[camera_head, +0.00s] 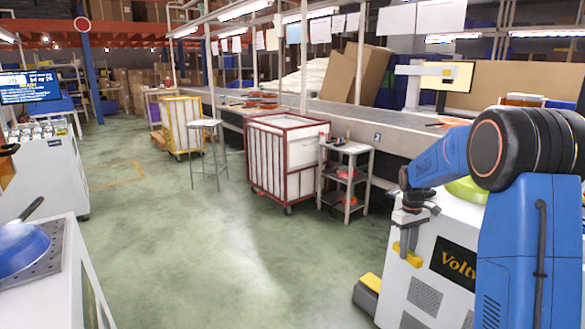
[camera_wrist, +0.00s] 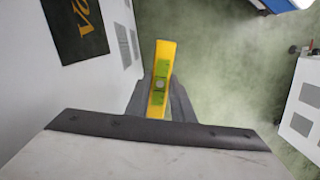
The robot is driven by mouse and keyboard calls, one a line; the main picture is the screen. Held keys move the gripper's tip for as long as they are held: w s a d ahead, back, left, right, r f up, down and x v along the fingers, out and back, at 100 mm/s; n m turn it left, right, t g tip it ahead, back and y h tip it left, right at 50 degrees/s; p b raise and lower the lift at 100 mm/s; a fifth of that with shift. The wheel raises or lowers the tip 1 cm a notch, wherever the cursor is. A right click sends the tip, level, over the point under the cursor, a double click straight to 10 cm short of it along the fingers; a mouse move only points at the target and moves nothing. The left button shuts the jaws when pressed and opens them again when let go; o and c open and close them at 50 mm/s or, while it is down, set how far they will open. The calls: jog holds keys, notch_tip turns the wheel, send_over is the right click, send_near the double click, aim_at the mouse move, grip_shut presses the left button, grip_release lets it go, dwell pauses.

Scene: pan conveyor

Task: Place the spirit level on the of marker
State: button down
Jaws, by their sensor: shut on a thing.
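The spirit level is yellow with green vials. In the wrist view the spirit level (camera_wrist: 160,75) points away from the camera, between the two dark fingers of my gripper (camera_wrist: 161,92). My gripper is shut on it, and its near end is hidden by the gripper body. I cannot make out any marker in either view.
A blue pan (camera_head: 22,249) sits on a perforated plate at the lower left. A grey trolley (camera_head: 345,176) and a red-framed cart (camera_head: 283,160) stand beside a long bench (camera_head: 340,112). A stool (camera_head: 207,153) stands farther back. The green floor (camera_head: 200,240) in the middle is clear.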

jog(key=a+f+m, duration=0.2)
jog(key=a+f, duration=0.3)
jog(key=f, duration=1.1)
jog(key=s+a+f+m, duration=0.1)
jog(key=a+f, duration=0.4)
jog(key=f, duration=1.1)
jog(key=shift+s+a+f+m, duration=0.15)
jog(key=shift+a+f+m, duration=0.2)
jog(key=shift+m, duration=0.35)
